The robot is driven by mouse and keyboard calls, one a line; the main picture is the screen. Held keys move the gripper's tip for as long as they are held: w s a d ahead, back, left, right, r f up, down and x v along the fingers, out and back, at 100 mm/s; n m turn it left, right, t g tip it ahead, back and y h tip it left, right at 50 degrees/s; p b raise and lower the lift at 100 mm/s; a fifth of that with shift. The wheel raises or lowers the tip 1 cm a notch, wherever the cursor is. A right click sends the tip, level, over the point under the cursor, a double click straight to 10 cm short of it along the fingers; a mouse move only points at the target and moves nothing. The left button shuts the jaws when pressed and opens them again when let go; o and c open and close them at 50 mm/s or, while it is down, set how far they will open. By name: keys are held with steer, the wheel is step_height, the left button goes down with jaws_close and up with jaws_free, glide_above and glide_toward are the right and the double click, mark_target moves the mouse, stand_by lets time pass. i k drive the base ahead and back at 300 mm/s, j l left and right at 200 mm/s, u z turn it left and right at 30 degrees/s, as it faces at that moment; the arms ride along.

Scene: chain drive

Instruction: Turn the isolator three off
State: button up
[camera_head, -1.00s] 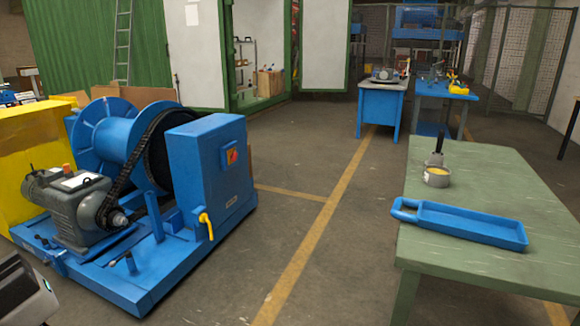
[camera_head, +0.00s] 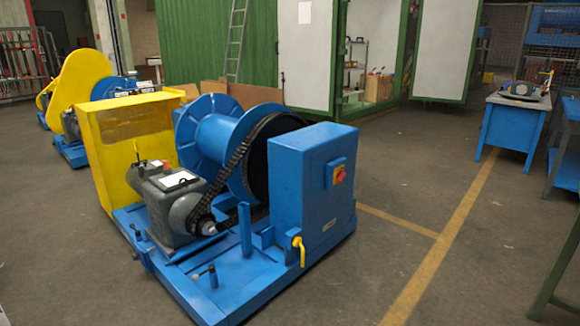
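A red and yellow rotary isolator switch (camera_head: 338,174) sits on a small blue box on the right face of the blue cabinet (camera_head: 305,190). The cabinet stands on the blue base of a chain-driven winch. Its knob position is too small to tell, and no number can be read on it. A yellow lever handle (camera_head: 299,250) is low on the cabinet's front corner. My gripper is not in view.
The winch has a blue drum (camera_head: 222,145), a black chain (camera_head: 232,165), a grey motor (camera_head: 172,205) and a yellow guard (camera_head: 130,145). Another yellow and blue machine (camera_head: 82,85) stands behind at left. Floor right of the cabinet is clear; a blue table (camera_head: 512,125) stands beyond.

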mark_target(341, 176)
steer(key=i+j+z, duration=0.1)
steer(key=i, duration=0.5)
steer(key=i+j+z, duration=0.1)
steer(key=i, duration=0.5)
steer(key=i+j+z, duration=0.25)
steer(key=i+l, duration=0.35)
steer(key=i+l+u, duration=0.1)
steer(key=i+l, duration=0.25)
steer(key=l, duration=0.15)
steer(key=i+l, duration=0.35)
steer(key=i+l+u, duration=0.1)
steer(key=i+l, duration=0.25)
steer(key=l, duration=0.2)
steer(key=i+l+u, duration=0.1)
steer(key=i+l, duration=0.25)
steer(key=l, duration=0.1)
